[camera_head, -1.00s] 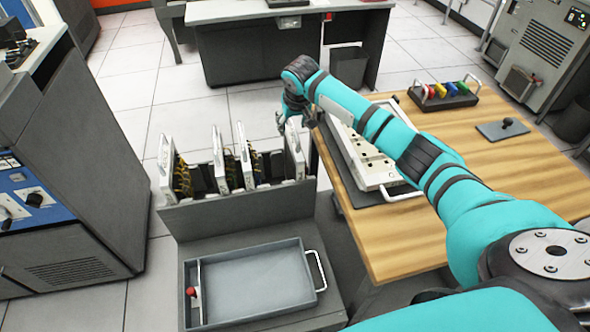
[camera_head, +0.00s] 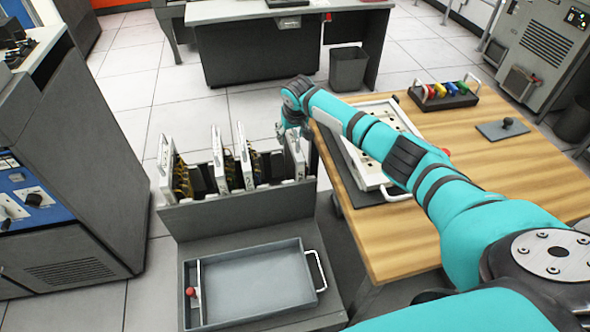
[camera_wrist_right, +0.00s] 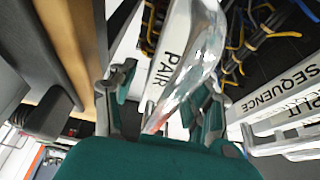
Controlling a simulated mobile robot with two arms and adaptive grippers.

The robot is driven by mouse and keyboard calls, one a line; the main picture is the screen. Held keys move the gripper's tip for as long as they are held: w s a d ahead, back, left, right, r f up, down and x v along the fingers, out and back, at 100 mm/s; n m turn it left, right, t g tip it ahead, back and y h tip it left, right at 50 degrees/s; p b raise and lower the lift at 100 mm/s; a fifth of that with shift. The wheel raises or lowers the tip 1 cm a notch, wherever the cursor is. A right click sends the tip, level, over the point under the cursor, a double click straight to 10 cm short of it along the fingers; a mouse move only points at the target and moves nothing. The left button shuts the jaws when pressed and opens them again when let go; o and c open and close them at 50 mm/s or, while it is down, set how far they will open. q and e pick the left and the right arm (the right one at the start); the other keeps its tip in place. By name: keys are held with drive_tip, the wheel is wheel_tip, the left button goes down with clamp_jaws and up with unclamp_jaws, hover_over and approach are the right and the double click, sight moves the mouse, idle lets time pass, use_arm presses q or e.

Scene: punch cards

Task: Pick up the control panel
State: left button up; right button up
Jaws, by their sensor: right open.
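Several white control panels with yellow wiring stand upright in a grey rack (camera_head: 240,217). The rightmost control panel (camera_head: 299,160) is below my right gripper (camera_head: 287,130) in the head view. In the right wrist view, the panel marked PAIR (camera_wrist_right: 178,45) has a shiny metal handle (camera_wrist_right: 192,72) running down between the open fingers of my right gripper (camera_wrist_right: 160,100). One finger is on each side of the handle; whether either touches it I cannot tell. Panels marked SPLIT and SEQUENCE (camera_wrist_right: 285,92) are to the right. My left gripper is not in view.
A blue-grey tray (camera_head: 245,285) is in front of the rack. The wooden table (camera_head: 480,190) to the right bears a white panel frame (camera_head: 372,172) and a holder with coloured handles (camera_head: 443,95). A grey cabinet (camera_head: 70,190) is to the left.

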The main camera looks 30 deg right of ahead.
drive_tip(key=shift+f, duration=0.3)
clamp_jaws()
idle(0.5)
drive_tip(key=shift+w+r, duration=0.2)
